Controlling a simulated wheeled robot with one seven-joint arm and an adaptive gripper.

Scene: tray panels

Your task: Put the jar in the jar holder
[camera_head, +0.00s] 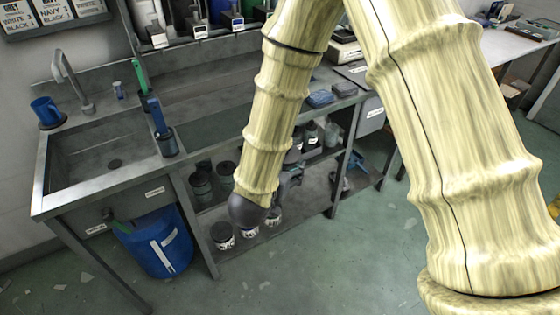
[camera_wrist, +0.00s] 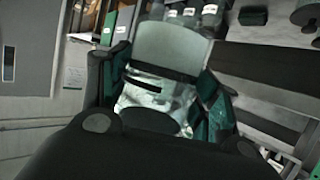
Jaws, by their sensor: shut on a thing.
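My gripper (camera_wrist: 163,75) is shut on a pale, partly see-through thing with a grey-green end, which looks like the jar (camera_wrist: 172,48). The dark fingers press on its left and right sides in the wrist view. In the head view my gripper (camera_head: 290,180) is mostly hidden behind my arm, in front of the workbench's lower shelf, and the held jar cannot be made out there. I cannot pick out the jar holder for certain in either view.
Several dark-lidded jars stand on the lower shelf (camera_head: 305,205), one at its front left (camera_head: 222,235). A sink (camera_head: 110,155) with a blue cup (camera_head: 46,111) is at left. A blue bucket (camera_head: 158,243) stands below it.

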